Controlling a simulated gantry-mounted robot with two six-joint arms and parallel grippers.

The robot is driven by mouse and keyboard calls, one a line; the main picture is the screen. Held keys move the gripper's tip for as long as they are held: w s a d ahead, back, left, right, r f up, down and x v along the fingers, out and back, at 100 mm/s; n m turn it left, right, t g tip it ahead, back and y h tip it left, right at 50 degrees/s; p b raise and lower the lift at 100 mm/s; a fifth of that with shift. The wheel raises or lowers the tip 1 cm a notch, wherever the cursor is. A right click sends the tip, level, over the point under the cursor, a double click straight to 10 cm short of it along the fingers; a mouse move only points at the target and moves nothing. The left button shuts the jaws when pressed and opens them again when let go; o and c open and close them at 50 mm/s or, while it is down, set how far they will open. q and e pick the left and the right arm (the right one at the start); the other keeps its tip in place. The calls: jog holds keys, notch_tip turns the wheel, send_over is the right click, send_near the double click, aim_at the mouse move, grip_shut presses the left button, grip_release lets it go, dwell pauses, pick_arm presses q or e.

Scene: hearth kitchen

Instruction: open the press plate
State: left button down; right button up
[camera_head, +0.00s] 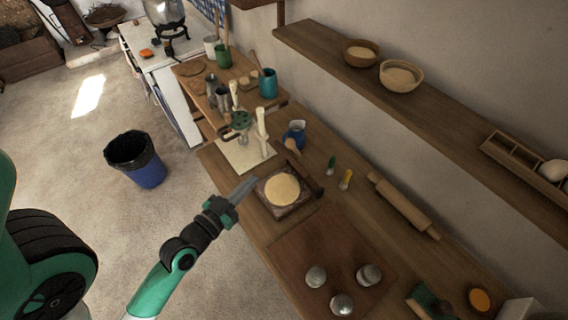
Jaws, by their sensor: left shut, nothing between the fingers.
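A square dark press (268,199) sits on the wooden counter, with a round pale disc (282,189) on its top. I cannot tell whether this disc is dough or part of the plate. A dark bar (306,173) lies along the press's far right side; its link to the plate is unclear. My left gripper (250,185) is shut and empty, its tips close to the left edge of the press. I cannot tell whether they touch it. My right gripper is not in view.
A rolling pin (402,205) lies to the right. A pale board (238,157) with upright tools and a blue jug (296,132) stand behind the press. A shelf (440,112) hangs above.

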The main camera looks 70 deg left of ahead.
pick_arm(q)
jog(key=p, duration=0.3)
send_near(287, 146)
jog(key=x, duration=0.7)
jog(key=shift+f, duration=0.1)
